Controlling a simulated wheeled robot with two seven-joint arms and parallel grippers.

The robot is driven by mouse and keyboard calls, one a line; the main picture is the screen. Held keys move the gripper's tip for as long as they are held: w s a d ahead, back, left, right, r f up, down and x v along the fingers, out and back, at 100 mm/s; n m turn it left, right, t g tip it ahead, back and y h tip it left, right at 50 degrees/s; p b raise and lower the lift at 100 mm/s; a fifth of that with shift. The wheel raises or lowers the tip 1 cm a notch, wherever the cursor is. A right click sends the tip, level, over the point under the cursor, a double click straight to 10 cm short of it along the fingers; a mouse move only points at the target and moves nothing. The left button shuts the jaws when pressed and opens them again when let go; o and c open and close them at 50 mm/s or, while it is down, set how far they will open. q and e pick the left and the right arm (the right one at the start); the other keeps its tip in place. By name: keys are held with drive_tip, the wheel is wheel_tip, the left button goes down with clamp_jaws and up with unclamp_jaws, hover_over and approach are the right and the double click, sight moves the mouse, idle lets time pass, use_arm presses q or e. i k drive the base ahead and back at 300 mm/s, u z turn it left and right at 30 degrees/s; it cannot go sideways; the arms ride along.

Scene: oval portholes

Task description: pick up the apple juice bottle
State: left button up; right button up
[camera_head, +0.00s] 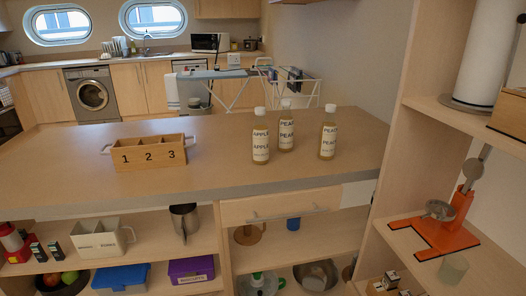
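The apple juice bottle (260,139) stands upright on the counter, with a white cap and a white label that reads "APPLE". It is the leftmost of three similar bottles. A bottle labelled "PEAR" (286,130) stands just behind it to the right. A bottle that seems to be labelled "PEACH" (328,137) stands further right. Neither of my grippers shows in the head view.
The bottles stand on a wide counter (215,180). A wooden box (149,157) with compartments 1, 2, 3 sits to the left. Open shelves below hold several items. A shelf unit with an orange stand (445,238) rises at right. The counter's front is clear.

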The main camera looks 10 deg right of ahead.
sight(261, 132)
drive_tip(key=z, duration=1.05)
drive_tip(key=k, duration=0.1)
drive_tip(key=u, duration=2)
drive_tip(key=i, duration=0.8)
drive_tip(key=z, duration=0.5)
